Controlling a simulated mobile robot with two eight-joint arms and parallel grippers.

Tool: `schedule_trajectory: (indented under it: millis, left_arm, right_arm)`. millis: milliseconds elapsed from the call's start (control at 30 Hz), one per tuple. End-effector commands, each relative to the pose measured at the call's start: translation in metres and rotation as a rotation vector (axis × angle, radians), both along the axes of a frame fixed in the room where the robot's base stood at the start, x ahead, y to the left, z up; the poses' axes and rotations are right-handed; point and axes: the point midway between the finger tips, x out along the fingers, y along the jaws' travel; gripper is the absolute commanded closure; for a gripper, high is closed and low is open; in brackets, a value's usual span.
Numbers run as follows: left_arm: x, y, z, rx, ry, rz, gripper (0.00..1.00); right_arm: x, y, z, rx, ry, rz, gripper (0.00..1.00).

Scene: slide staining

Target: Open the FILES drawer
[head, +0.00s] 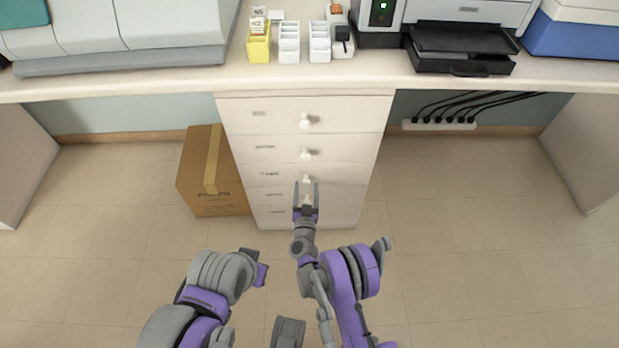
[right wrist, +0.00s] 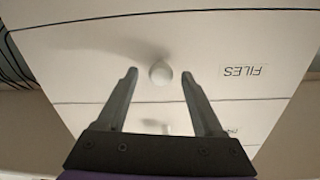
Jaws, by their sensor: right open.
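The FILES drawer (right wrist: 215,45) has a white front, and its FILES label (right wrist: 243,71) reads upside down in the right wrist view. Its round white knob (right wrist: 160,73) stands out from the front, which looks flush. My right gripper (right wrist: 159,77) is open, with one finger on each side of the knob and a visible gap to both. In the head view the right gripper (head: 306,186) is at the lower part of the drawer cabinet (head: 235,140), whose labels are too small to read there. My left arm is at lower left; its fingers are not clear.
A cardboard box (head: 213,175) stands against the cabinet's left side. A power strip with black cables (head: 440,124) is on the wall to the right. The countertop (head: 150,83) overhangs above, holding instruments and racks. The floor (head: 450,265) in front is clear.

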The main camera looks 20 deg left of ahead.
Motion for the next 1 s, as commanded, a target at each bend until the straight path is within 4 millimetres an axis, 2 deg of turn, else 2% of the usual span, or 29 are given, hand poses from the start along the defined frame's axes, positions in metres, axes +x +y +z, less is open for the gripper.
schedule_trajectory:
  millis: [433, 800, 1000]
  left_arm:
    - [-0.0006, 0.0, 0.0014, 0.0, 0.0, 0.0, 1.0]
    - [-0.0005, 0.0, 0.0014, 0.0, 0.0, 0.0, 1.0]
    - [-0.0004, 0.0, 0.0015, 0.0, 0.0, 0.0, 1.0]
  right_arm:
    - [-0.0021, 0.0026, 0.0, 0.0, 0.0, 0.0, 0.33]
    - [-0.0019, 0.0024, 0.0, 0.0, 0.0, 0.0, 0.99]
    - [-0.0018, 0.0023, 0.0, 0.0, 0.0, 0.0, 1.0]
